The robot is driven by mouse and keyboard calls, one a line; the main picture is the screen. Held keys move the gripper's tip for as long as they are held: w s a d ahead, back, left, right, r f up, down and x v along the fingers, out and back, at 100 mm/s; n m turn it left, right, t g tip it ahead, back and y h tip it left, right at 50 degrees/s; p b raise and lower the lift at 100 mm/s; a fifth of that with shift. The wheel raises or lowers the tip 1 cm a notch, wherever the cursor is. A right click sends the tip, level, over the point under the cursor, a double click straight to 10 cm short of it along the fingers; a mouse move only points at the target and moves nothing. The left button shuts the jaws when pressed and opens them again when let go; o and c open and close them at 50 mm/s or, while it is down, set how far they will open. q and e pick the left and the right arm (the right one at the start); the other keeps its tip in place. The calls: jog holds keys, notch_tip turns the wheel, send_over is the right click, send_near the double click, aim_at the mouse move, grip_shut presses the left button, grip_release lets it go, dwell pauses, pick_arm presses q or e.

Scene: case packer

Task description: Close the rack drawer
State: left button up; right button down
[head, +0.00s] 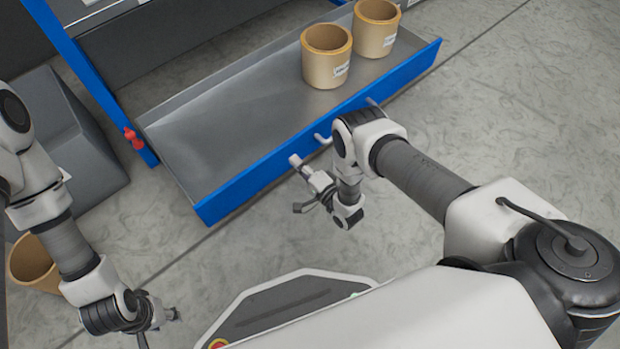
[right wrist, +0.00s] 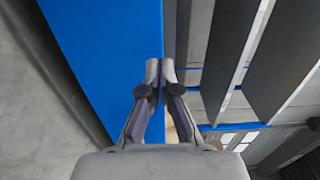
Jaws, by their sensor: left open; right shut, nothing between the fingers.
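The rack drawer (head: 225,120) is a grey tray with a blue front, and it stands pulled out from the blue rack frame (head: 88,75) in the head view. A pale bar handle (head: 322,139) sits on the drawer's front, partly hidden by my right arm. My right gripper (head: 296,162) is shut and empty, close to the blue front and left of the handle. In the right wrist view its fingertips (right wrist: 160,72) are together beside a blue panel (right wrist: 105,65); contact cannot be told. My left gripper (head: 160,328) is open and empty at lower left, away from the drawer.
Two tan pots with white labels, a near one (head: 326,56) and a far one (head: 376,28), stand in the drawer's right part. Another tan pot (head: 33,262) is at the left, partly hidden by my left arm. A grey bin (head: 75,140) stands left of the rack.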

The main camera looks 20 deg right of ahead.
aim_at(283, 149)
jog(key=b+x, duration=0.1)
jog(key=x, duration=0.2)
jog(key=shift+f, duration=0.15)
jog(key=shift+w+a, duration=0.2)
jog(key=shift+w, duration=0.2)
